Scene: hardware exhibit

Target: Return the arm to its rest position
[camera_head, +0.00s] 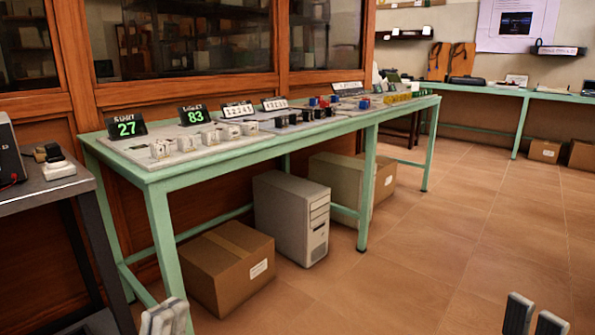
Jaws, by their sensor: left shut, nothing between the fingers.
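My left gripper (164,317) shows at the bottom left edge. Its grey fingertips are together with nothing between them, in front of the green table's left legs. My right gripper (535,315) shows only by its two fingertips at the bottom right edge, over the floor. Neither gripper touches anything that I can see.
A long green table (200,168) bears display signs and small devices. A cardboard box (226,268) and a grey computer case (291,217) stand beneath it. A dark table (45,187) is at the left. Tiled floor (440,245) is clear on the right.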

